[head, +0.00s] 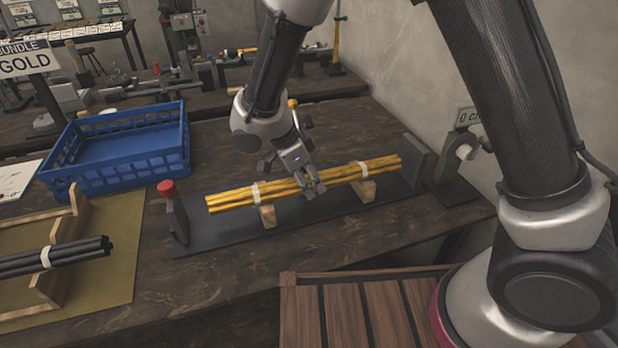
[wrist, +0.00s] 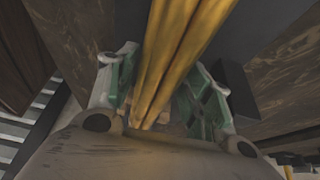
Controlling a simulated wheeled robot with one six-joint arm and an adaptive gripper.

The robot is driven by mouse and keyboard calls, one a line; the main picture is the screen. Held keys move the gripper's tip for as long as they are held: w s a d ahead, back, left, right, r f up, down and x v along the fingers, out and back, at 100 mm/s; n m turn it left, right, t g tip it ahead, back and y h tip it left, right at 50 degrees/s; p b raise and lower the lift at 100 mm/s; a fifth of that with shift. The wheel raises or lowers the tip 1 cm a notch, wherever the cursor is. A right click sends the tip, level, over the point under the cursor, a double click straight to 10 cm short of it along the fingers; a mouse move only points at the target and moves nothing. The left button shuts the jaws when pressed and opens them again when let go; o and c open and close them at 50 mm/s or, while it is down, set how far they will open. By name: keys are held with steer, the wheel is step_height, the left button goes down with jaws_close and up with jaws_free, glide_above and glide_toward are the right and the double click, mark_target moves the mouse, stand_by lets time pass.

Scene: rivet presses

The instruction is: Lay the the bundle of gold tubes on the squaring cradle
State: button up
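The bundle of gold tubes (head: 235,199), tied with two white bands, lies lengthwise over the two wooden blocks of the squaring cradle (head: 225,233). Its right end is at or very near the cradle's dark upright plate; its left end stands apart from the red-knobbed stop. My gripper (head: 313,187) is over the middle of the bundle, between the bands. In the wrist view, the gold tubes (wrist: 180,50) run between the green-padded fingers (wrist: 157,95), which stand apart with gaps beside the tubes. The contact beneath the tubes is partly hidden.
A blue crate (head: 125,183) stands at the back left. A wooden rack (head: 72,228) with a bundle of black tubes (head: 60,257) is at the front left. Bare tabletop lies in front of the cradle.

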steer(key=shift+o, duration=1)
steer(key=v, duration=1.2)
